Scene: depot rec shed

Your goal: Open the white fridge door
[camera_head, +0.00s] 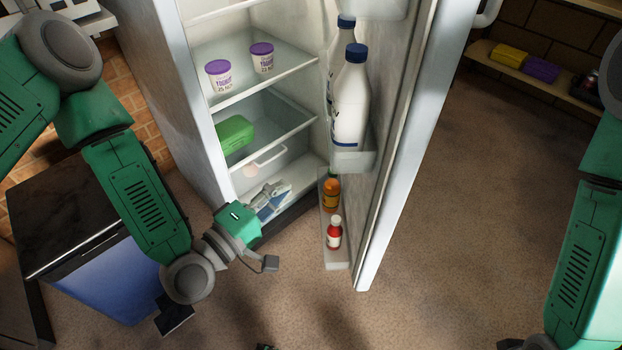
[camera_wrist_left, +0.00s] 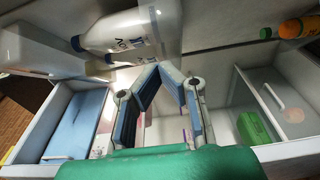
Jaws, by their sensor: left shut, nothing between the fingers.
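The white fridge door (camera_head: 409,150) stands open on the right of the cabinet in the head view, its inner racks facing left. A white curved handle (camera_head: 488,12) shows at the top, by the door's outer side. The fridge cabinet (camera_head: 168,90) is left of it, its inside exposed. My left gripper (camera_head: 272,197) is shut and empty, in front of the lowest part of the fridge interior, left of the door and apart from its edge. Its closed fingers (camera_wrist_left: 162,75) also show in the left wrist view, with the fridge inside beyond.
White bottles (camera_head: 350,105), an orange bottle (camera_head: 331,192) and a red bottle (camera_head: 334,233) stand in the door racks. Yogurt cups (camera_head: 218,76) and a green box (camera_head: 234,134) are inside. A blue-fronted cabinet (camera_head: 105,270) is at left. Floor right of the door is clear.

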